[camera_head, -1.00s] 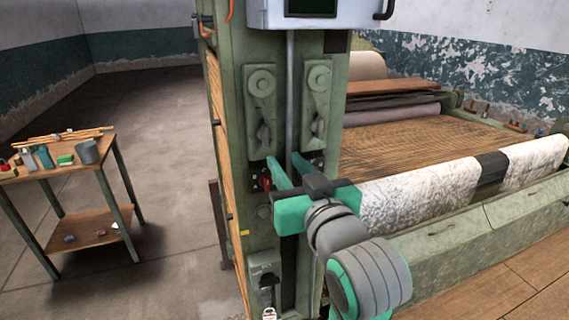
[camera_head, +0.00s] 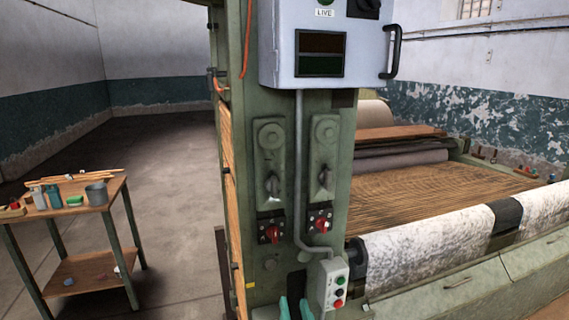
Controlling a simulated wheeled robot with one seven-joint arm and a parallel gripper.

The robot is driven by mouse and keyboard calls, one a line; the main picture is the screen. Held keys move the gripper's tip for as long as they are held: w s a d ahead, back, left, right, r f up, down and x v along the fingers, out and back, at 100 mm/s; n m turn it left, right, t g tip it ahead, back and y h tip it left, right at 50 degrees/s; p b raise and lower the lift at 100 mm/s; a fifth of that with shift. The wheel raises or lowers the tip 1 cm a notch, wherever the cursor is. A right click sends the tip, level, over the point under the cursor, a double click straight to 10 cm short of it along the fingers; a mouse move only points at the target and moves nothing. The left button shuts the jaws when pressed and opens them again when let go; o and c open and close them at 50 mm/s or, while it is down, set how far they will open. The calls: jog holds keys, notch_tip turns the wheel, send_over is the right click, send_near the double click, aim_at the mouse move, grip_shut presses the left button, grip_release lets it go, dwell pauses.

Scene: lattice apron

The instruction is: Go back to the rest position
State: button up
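Only the teal fingertips of my gripper (camera_head: 295,309) show, at the bottom edge of the head view. They are apart with a gap between them, and I see nothing held in the gap. They are in front of the lower part of the green machine post (camera_head: 345,195), left of a grey push-button box (camera_head: 332,284). The rest of my gripper and my arm are out of view below. Two red rotary switches, the left one (camera_head: 271,233) and the right one (camera_head: 320,223), are on the post above the fingertips, clear of them.
A grey control cabinet (camera_head: 325,45) with a handle is at the top of the post. A loom bed with a white fabric roll (camera_head: 425,245) extends right. A small wooden table (camera_head: 75,208) with cans and tools stands left. Open floor (camera_head: 175,190) lies between.

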jog(key=s+f+m+g+h, duration=0.1)
jog(key=s+f+h, duration=0.2)
jog(key=s+f, duration=1.45)
jog(key=s+a+f+n, duration=0.1)
jog(key=s+f, duration=0.1)
jog(key=s, duration=0.8)
jog(key=s+a+f+n+g, duration=0.1)
jog(key=s+f, duration=0.2)
jog(key=s, duration=0.6)
jog(key=shift+s+a+n+y, duration=0.15)
jog(key=shift+s+n+y, duration=0.15)
jog(key=shift+s, duration=0.05)
